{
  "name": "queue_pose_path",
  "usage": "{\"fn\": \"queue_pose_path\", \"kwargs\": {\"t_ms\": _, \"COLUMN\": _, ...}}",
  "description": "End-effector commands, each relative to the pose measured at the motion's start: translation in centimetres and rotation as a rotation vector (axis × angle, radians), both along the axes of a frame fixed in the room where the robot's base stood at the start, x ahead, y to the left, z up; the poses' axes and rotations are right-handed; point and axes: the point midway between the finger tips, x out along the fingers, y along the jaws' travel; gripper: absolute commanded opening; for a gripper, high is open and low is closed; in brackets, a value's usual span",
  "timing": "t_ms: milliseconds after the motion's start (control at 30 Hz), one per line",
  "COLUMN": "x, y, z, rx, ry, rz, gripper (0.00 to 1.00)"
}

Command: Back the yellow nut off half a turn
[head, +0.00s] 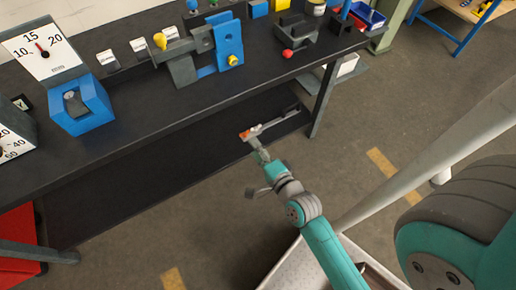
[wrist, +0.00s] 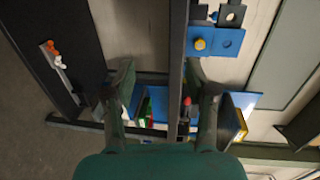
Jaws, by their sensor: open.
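The yellow nut (head: 233,60) sits on the front face of an upright blue bracket (head: 228,38) on the workbench. In the wrist view the yellow nut (wrist: 200,44) shows as a small round piece on the blue bracket (wrist: 220,42), at upper right. My gripper (head: 260,155) hangs in front of the bench, below the top and well apart from the nut. In the wrist view my gripper (wrist: 158,75) has its two fingers spread wide, with nothing held between them.
The dark bench top (head: 130,130) carries gauges, a blue box (head: 80,106), a yellow knob (head: 160,41) and a red knob (head: 287,53). An orange-ended tool (wrist: 56,62) lies on the dark lower shelf. The bench's front edge lies between my gripper and the nut. Open floor is in front.

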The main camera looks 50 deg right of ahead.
Motion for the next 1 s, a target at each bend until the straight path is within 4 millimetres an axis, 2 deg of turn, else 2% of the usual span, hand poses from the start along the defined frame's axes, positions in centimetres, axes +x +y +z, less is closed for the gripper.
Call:
{"fn": "queue_pose_path", "kwargs": {"t_ms": 233, "x": 0.2, "y": -0.1, "z": 0.0, "rx": -0.007, "ry": 0.0, "rz": 0.0, "gripper": 0.56}}
{"fn": "queue_pose_path", "kwargs": {"t_ms": 367, "x": 1.6, "y": -1.0, "z": 0.4, "rx": -0.091, "ry": 0.012, "rz": 0.007, "gripper": 0.56}}
{"fn": "queue_pose_path", "kwargs": {"t_ms": 567, "x": 6.0, "y": -4.1, "z": 1.9, "rx": -0.389, "ry": 0.06, "rz": 0.031, "gripper": 0.56}}
{"fn": "queue_pose_path", "kwargs": {"t_ms": 800, "x": 11.4, "y": -8.5, "z": 4.8, "rx": -0.794, "ry": 0.129, "rz": 0.058, "gripper": 0.56}}
{"fn": "queue_pose_path", "kwargs": {"t_ms": 1000, "x": 14.2, "y": -11.1, "z": 6.9, "rx": -1.039, "ry": 0.174, "rz": 0.07, "gripper": 0.56}}
